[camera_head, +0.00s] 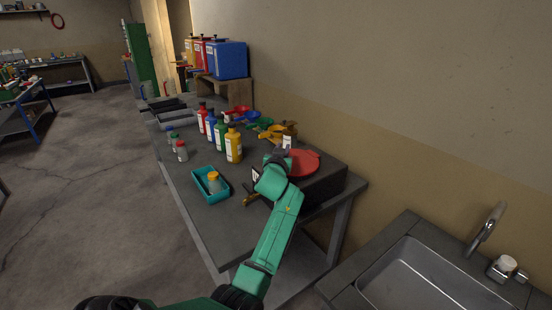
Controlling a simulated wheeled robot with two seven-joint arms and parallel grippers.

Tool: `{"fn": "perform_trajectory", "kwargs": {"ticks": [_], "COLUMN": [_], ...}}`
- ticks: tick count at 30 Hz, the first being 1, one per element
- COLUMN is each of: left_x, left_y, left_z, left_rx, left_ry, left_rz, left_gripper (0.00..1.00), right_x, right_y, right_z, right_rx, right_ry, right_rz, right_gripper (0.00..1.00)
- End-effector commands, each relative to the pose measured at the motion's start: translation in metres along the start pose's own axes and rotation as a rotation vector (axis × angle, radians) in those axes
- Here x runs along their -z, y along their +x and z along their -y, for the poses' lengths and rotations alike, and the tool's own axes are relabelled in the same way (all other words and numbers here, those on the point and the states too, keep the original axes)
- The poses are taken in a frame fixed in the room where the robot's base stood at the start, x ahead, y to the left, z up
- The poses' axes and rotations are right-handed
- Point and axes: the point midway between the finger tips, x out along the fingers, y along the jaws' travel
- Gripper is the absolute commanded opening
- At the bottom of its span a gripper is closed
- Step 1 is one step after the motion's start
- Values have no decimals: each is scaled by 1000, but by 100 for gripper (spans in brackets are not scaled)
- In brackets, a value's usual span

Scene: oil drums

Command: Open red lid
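A round red lid (305,162) lies on top of a dark box-like block (325,184) at the near right end of the grey workbench. It looks flat and closed, though its left edge is hidden by my arm. My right gripper is out of view.
A teal tray (222,196) with a yellow-capped jar stands left of my arm. Several coloured bottles (233,144) and funnels (268,125) stand farther back. Red, blue and yellow drums (228,61) sit on a wooden stand. A sink (430,278) is at the lower right.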

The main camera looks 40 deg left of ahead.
Motion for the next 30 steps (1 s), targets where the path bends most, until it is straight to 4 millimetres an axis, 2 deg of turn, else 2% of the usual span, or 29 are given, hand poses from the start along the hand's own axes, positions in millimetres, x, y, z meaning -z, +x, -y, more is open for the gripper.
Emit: {"fn": "perform_trajectory", "kwargs": {"ticks": [1,2,3,12,16,20,30], "left_x": [0,0,0,0,-1,-3,-6], "left_y": [0,0,0,-1,-12,-37,-122], "left_z": [0,1,1,2,1,0,-3], "left_rx": [1,1,1,3,3,1,0], "left_ry": [-1,-1,-1,-1,0,-1,0], "left_rz": [-1,-1,-1,-2,-3,-2,3], "left_gripper": [46,57,64,64,64,64,64], "right_x": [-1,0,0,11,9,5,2], "right_y": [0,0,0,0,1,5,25], "right_z": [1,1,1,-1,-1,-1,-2], "right_rx": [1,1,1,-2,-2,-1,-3], "right_ry": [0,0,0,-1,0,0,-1], "right_rz": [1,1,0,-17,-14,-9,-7], "right_gripper": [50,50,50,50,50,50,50]}}
